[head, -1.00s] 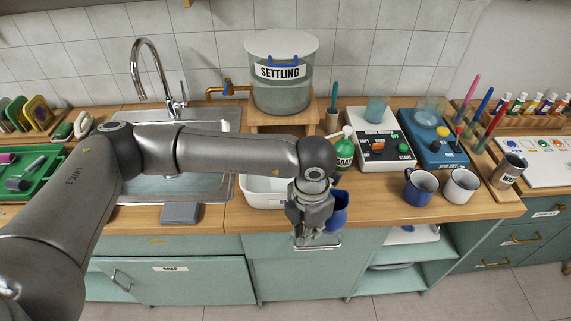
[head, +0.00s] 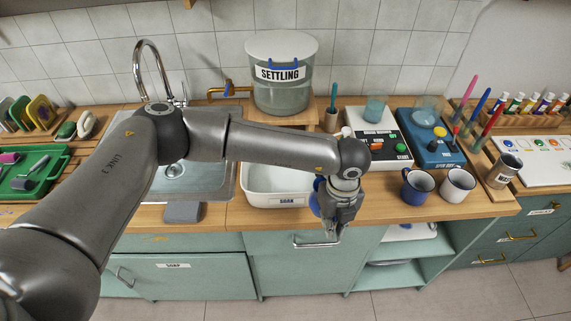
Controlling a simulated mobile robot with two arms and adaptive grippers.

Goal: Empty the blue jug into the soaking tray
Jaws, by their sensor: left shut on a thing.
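The blue jug (head: 316,203) shows only in part, behind and to the left of my left gripper (head: 332,231). My left gripper is shut on it and holds it in front of the counter's edge, by the tray's right end. The jug's mouth and any contents are hidden, and I cannot tell how far it is tilted. The white soaking tray (head: 290,202), labelled SOAK, sits on the counter left of the jug. My left forearm crosses above its back part. The visible part of its inside looks empty. My right gripper is not in view.
The sink (head: 224,180) is left of the tray, with a grey sponge-like block (head: 183,212) in front. A settling bucket (head: 282,92) stands behind on a wooden stand. Right are two devices, a blue mug (head: 417,187) and a white mug (head: 457,186). The soap bottle is mostly hidden.

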